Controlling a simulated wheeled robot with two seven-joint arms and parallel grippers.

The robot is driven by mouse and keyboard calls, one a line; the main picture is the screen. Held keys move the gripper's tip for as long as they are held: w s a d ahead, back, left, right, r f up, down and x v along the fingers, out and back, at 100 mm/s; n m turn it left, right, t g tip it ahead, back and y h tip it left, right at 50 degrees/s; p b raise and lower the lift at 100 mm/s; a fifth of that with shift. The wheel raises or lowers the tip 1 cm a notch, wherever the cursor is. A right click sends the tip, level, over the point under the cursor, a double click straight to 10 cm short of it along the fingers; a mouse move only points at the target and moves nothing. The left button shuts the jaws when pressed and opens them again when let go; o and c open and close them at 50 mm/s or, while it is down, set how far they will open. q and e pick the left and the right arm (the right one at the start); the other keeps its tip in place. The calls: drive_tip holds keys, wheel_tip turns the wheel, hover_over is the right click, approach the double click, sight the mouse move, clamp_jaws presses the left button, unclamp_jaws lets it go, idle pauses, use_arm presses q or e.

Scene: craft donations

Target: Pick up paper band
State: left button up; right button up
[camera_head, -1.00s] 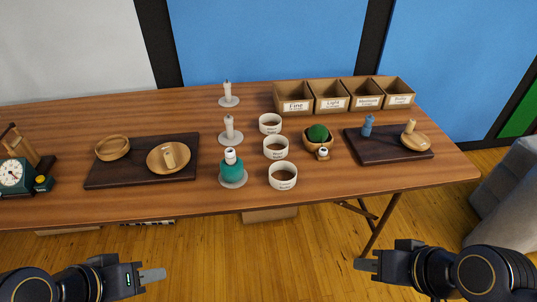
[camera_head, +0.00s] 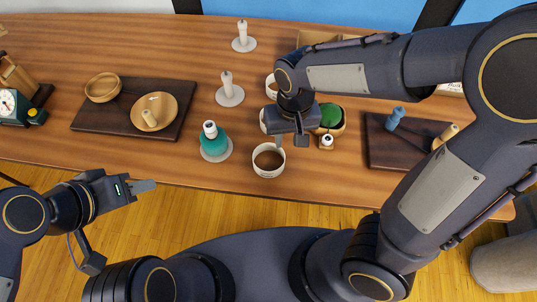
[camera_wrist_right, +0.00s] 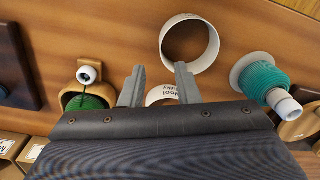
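Three white paper bands stand on the wooden table in a column. The nearest paper band (camera_head: 268,172) is fully visible, and it also shows as a ring in the right wrist view (camera_wrist_right: 163,42). The middle paper band (camera_head: 263,121) is mostly hidden under my right gripper (camera_head: 291,141); its printed rim (camera_wrist_right: 164,92) shows between the fingers in the right wrist view. The far paper band (camera_head: 270,84) is partly covered by my right arm. My right gripper is open, fingers apart, above the middle band. My left gripper (camera_head: 145,187) hovers empty off the table's front edge; its finger gap is unclear.
A teal yarn spool (camera_head: 214,142) stands left of the bands. A wooden bowl with a green ball (camera_head: 330,116) and a small white-topped item (camera_head: 326,142) sit close right. Dark boards (camera_head: 88,118) lie at both sides. Open-topped boxes (camera_head: 317,38) stand behind.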

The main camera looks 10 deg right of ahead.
sight(267, 146)
drive_tip(key=f, duration=0.2)
drive_tip(key=f+b, duration=0.1)
drive_tip(key=f, duration=0.5)
drive_tip(key=shift+w+a+f, duration=0.15)
drive_tip(key=shift+w, duration=0.15)
drive_tip(key=shift+c, duration=0.4)
clamp_jaws()
